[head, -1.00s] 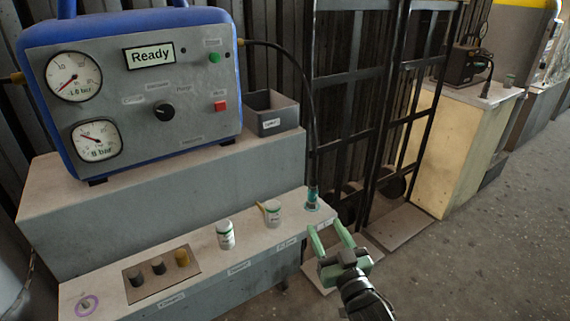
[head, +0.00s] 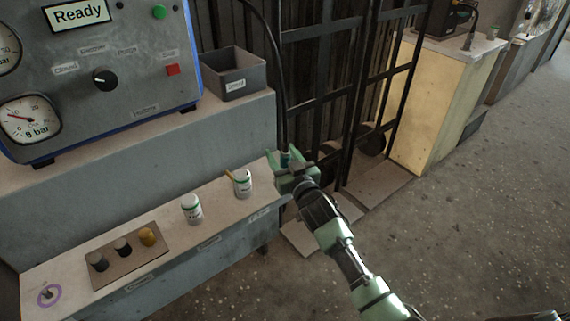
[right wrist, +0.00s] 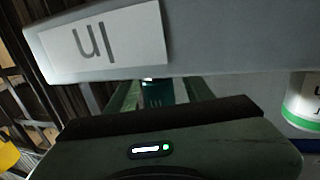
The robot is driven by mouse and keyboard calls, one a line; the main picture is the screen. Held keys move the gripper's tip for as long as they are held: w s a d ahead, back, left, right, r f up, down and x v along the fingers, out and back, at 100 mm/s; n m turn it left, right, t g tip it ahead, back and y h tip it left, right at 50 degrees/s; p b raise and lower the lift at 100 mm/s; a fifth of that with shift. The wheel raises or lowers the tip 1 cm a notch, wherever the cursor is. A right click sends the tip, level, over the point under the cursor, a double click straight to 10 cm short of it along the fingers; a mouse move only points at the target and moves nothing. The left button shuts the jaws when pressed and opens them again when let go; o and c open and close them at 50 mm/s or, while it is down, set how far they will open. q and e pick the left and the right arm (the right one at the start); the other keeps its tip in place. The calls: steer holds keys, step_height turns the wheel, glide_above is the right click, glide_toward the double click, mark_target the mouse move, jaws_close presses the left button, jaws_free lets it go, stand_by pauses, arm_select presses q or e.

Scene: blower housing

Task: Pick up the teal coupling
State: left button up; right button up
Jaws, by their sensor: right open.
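The teal coupling (head: 285,158) is at the lower end of the black hose, at the right end of the low grey ledge (head: 75,262). In the head view my right gripper (head: 286,161) is at the coupling, its green fingers open on either side of it. In the right wrist view the teal coupling (right wrist: 158,91) shows between the fingers, beyond the dark palm; its upper part is hidden by a grey edge with a white label. I cannot tell whether the fingers touch it. My left gripper is not in view.
Two white canisters (head: 191,208) (head: 243,183) stand on the ledge left of the gripper. A plate with dark and yellow knobs (head: 128,272) lies further left. A grey bin (head: 236,84) and the blue pump unit (head: 105,80) stand above. Black racks rise behind; the floor at right is open.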

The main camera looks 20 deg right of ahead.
steer(key=shift+w, duration=0.2)
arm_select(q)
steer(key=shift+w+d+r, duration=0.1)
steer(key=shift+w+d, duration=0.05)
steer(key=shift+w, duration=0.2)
arm_select(e)
jaws_close()
steer(key=shift+r, duration=0.1)
steer(key=shift+r, duration=0.1)
steer(key=shift+r, duration=0.3)
step_height(320, 180, up, 2)
steer(key=shift+p, duration=0.6)
arm_select(q)
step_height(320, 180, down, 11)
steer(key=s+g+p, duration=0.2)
steer(key=p, duration=0.2)
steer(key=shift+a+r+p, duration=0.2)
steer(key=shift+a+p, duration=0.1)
steer(key=shift+p, duration=0.1)
arm_select(e)
step_height(320, 180, up, 17)
